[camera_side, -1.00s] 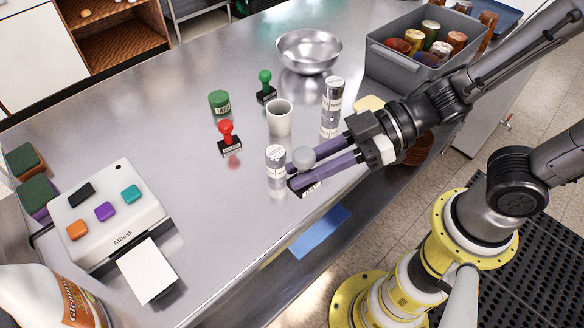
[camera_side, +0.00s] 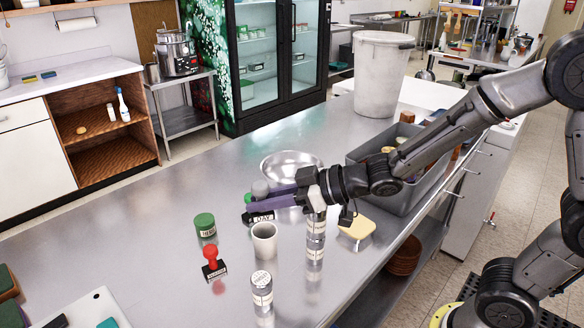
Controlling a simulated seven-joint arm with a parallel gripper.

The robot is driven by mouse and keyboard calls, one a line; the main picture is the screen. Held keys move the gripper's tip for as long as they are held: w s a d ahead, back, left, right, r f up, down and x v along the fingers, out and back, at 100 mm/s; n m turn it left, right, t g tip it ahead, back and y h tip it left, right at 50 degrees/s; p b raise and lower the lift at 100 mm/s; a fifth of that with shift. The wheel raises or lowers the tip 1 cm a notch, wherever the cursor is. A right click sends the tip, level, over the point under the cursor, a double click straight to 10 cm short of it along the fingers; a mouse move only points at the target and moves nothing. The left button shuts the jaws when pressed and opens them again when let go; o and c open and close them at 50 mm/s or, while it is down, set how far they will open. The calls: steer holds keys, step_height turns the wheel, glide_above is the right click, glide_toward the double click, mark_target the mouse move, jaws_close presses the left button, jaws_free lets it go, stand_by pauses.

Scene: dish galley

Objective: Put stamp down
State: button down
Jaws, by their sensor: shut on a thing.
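My gripper (camera_side: 275,201) reaches in from the right over the steel counter (camera_side: 130,240), its purple fingers shut on a stamp. The held stamp has a grey round knob (camera_side: 260,188) above the fingers and a black base with a white label (camera_side: 262,217) below them. It is in front of the metal bowl, behind the white cup. I cannot tell whether its base touches the counter. A red-handled stamp (camera_side: 213,264) stands upright at the front left. A bit of green (camera_side: 248,198) shows just left of the fingers; the green-handled stamp is mostly hidden there.
A stack of jars (camera_side: 315,240) is under my wrist. A steel bowl (camera_side: 278,163) and grey bin (camera_side: 362,158) are behind.

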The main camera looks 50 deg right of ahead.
steer(key=w+d+f+m+t+h, duration=0.1)
steer(key=w+d+m+h, duration=0.25)
steer(key=d, duration=0.85)
steer(key=w+d+m+t+h, duration=0.1)
steer(key=w+d+m+h, duration=0.3)
steer(key=d, duration=0.9)
glide_toward(275, 168)
steer(key=w+r, duration=0.3)
steer(key=w, duration=0.1)
steer(key=shift+w+a+f+n+h, duration=0.1)
steer(key=shift+f+n+h, duration=0.15)
steer(key=shift+n, duration=0.1)
steer(key=shift+f, duration=1.45)
steer(key=shift+f, duration=0.2)
steer(key=shift+f, duration=0.35)
steer(key=shift+f, duration=0.1)
